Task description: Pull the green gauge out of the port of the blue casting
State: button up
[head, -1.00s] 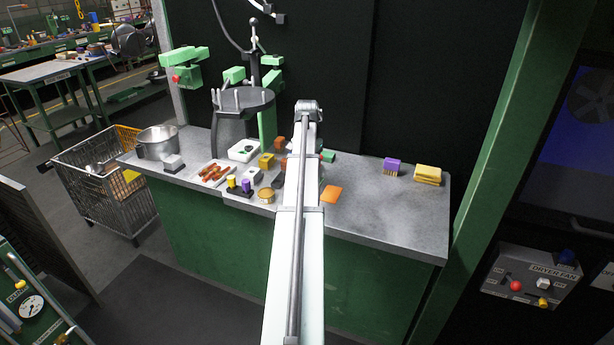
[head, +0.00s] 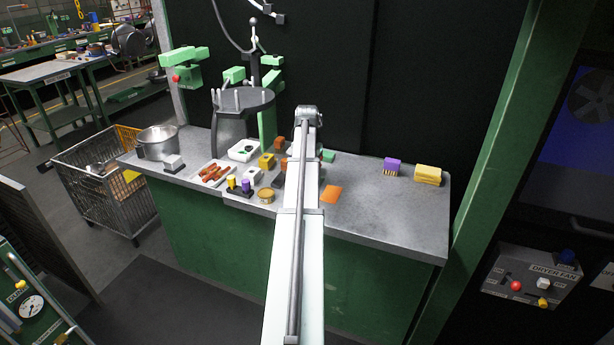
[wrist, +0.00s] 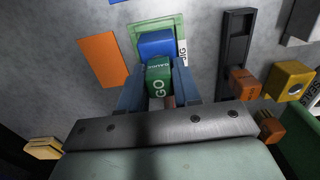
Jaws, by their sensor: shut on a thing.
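The green gauge (wrist: 158,84), lettered GO and GAUGE, is between the two blue-grey fingers of my gripper (wrist: 156,78) in the wrist view. The fingers are shut on its sides. The blue casting (wrist: 156,44) lies just beyond the gauge, inside a green frame (wrist: 168,22) with a white JIG label. The gauge's far end meets or overlaps the casting's near face. The port is hidden, so I cannot tell how deep the gauge sits. In the head view my arm covers the gripper, gauge and casting.
A flat orange plate (wrist: 103,60) lies left of the jig; it also shows in the head view (head: 332,194). A dark slotted rail (wrist: 235,45), an orange block (wrist: 244,84) and a yellow block (wrist: 290,80) lie right. The counter's right half (head: 385,215) is mostly clear.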

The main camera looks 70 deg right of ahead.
grip_shut()
jog(key=shift+r, duration=1.05)
dwell(0.9)
jog(key=shift+r, duration=2.2)
